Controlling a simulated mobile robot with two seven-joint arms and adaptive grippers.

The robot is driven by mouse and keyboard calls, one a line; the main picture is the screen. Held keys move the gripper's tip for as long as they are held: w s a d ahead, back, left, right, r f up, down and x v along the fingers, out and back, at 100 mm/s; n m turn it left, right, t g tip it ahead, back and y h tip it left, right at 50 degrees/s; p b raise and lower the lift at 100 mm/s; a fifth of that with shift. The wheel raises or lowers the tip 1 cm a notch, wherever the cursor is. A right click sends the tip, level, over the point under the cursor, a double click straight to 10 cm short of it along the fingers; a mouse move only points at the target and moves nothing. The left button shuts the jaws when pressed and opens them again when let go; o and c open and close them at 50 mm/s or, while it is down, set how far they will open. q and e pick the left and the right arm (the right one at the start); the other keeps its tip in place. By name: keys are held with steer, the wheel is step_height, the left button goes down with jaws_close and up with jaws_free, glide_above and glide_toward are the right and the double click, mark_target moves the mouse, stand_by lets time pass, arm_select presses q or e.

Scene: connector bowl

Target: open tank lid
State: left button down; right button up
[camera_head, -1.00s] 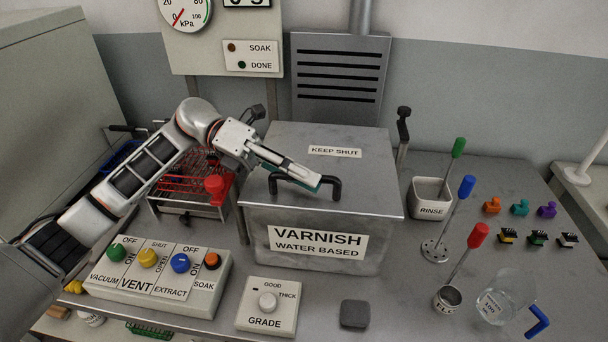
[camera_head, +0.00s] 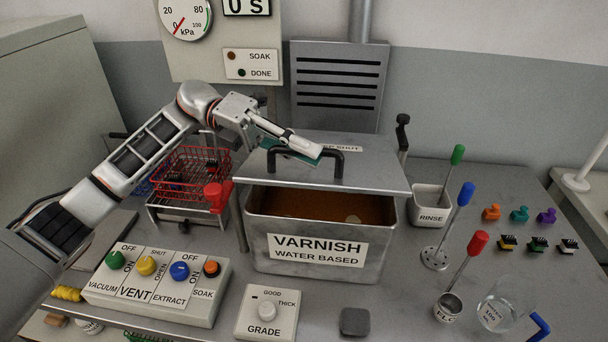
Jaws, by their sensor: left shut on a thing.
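The metal varnish tank (camera_head: 265,262) stands mid-table with its front label facing me. Its lid (camera_head: 376,174) is raised at the front and tilted, with the back edge lower. Brown-orange varnish (camera_head: 310,205) shows through the gap below the lid. The black lid handle (camera_head: 337,166) sits near the lid's front edge. My left gripper (camera_head: 306,155) is shut on the handle, and its fingers hide part of it. My right gripper is not in view.
A red wire basket (camera_head: 192,160) and a red-handled part (camera_head: 216,194) stand left of the tank. A switch box (camera_head: 155,295) lies front left. The rinse pot (camera_head: 430,205) and several coloured-handled tools stand on the right.

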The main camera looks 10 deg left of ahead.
arm_select(q)
steer(key=w+r+n+g+h+b, duration=0.1)
steer(key=w+r+n, duration=0.2)
steer(key=w+r, duration=0.3)
steer(key=shift+w+r+n, duration=0.15)
steer(key=shift+r+n, duration=0.25)
steer(key=shift+r, duration=1.15)
